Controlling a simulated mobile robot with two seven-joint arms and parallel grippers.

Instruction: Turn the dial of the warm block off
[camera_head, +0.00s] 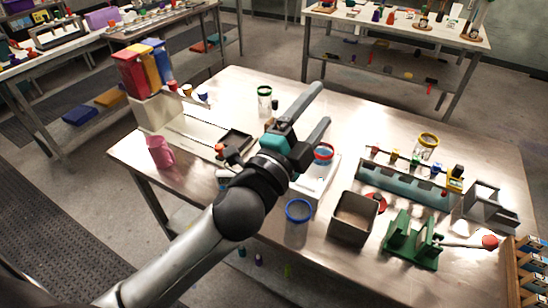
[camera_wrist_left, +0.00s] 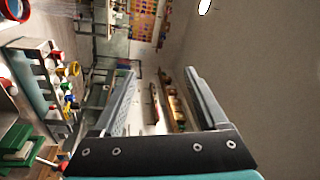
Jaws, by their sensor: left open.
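A long teal block (camera_head: 402,186) with several small coloured-topped items along it stands on the right half of the steel table. It looks most like the warm block, but I cannot tell for sure. The teal block also shows in the left wrist view (camera_wrist_left: 36,88), at the left edge. My left gripper (camera_head: 321,104) is open and empty, raised above the table to the left of the block. Its two fingers stand apart in the left wrist view (camera_wrist_left: 160,73). My right gripper is not in view.
A blue-rimmed jar (camera_head: 298,212), a brown-grey bin (camera_head: 353,218) and a green stand (camera_head: 410,242) are near the front edge. A red-rimmed jar (camera_head: 323,154) is close to my left arm. A yellow-rimmed jar (camera_head: 427,145) is behind the block.

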